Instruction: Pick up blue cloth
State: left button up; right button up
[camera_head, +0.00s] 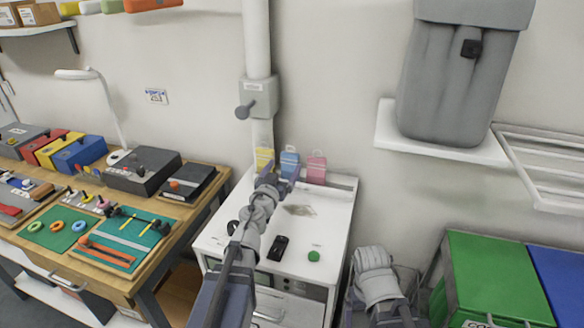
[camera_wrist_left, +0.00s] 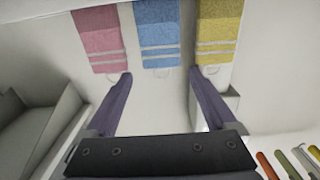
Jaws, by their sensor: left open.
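The blue cloth (camera_head: 289,163) hangs on the wall at the back of the white cabinet, between a yellow cloth (camera_head: 264,157) and a pink cloth (camera_head: 316,168). In the left wrist view the blue cloth (camera_wrist_left: 158,28) has pale stripes and a small loop at one end. My left gripper (camera_head: 282,172) is open and empty in front of the cloths. In the left wrist view its fingertips (camera_wrist_left: 159,73) lie to either side of the blue cloth's looped end, with no visible contact. My right gripper does not show.
The white cabinet top (camera_head: 225,232) holds a black device (camera_head: 278,247) and a green round item (camera_head: 313,256). A workbench with boxes and tools stands left. A grey container (camera_head: 455,75) sits on a wall shelf at the right, above a green bin (camera_head: 495,275).

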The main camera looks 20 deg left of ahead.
aim_at(289, 158)
pick_arm(q)
jog(key=shift+w+f, duration=0.15)
jog(key=shift+w, duration=3.75)
jog(key=shift+s, duration=0.1)
jog(key=shift+c, duration=0.2)
jog(key=c, duration=0.9)
